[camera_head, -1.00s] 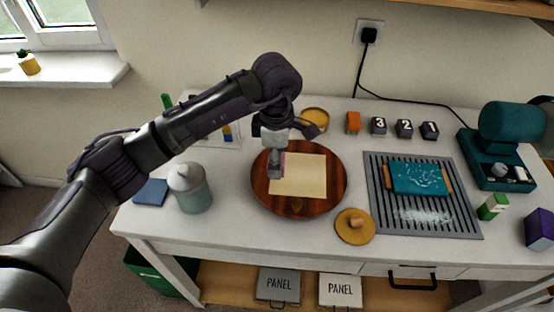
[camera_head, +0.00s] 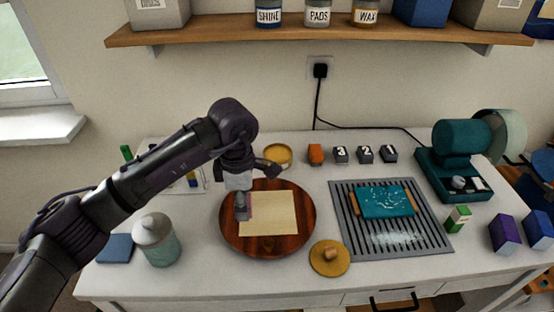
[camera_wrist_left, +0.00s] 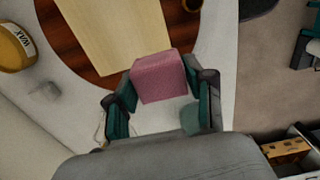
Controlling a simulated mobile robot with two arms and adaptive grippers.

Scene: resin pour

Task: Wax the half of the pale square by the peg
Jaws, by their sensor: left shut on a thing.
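The pale square (camera_head: 270,213) lies on a round reddish-brown wooden board (camera_head: 303,225). My left gripper (camera_head: 243,208) is over the square's left edge, pointing down. It is shut on a pink pad (camera_head: 250,206), which shows clearly between its fingers in the left wrist view (camera_wrist_left: 160,78). There the pad overlaps one end of the pale square (camera_wrist_left: 115,30); I cannot tell whether they touch. A small yellow-brown piece, perhaps the peg (camera_wrist_left: 190,5), shows on the board at the wrist view's top edge. An open wax tin (camera_head: 277,156) stands behind the board. My right gripper is out of view.
A yellow disc with a knob (camera_head: 329,258) lies at the board's front right. A slatted grey tray (camera_head: 435,240) holds a teal block (camera_head: 386,202). A lidded pale green jar (camera_head: 161,244) and a blue pad (camera_head: 115,248) are at left. Numbered blocks (camera_head: 365,155) line the back.

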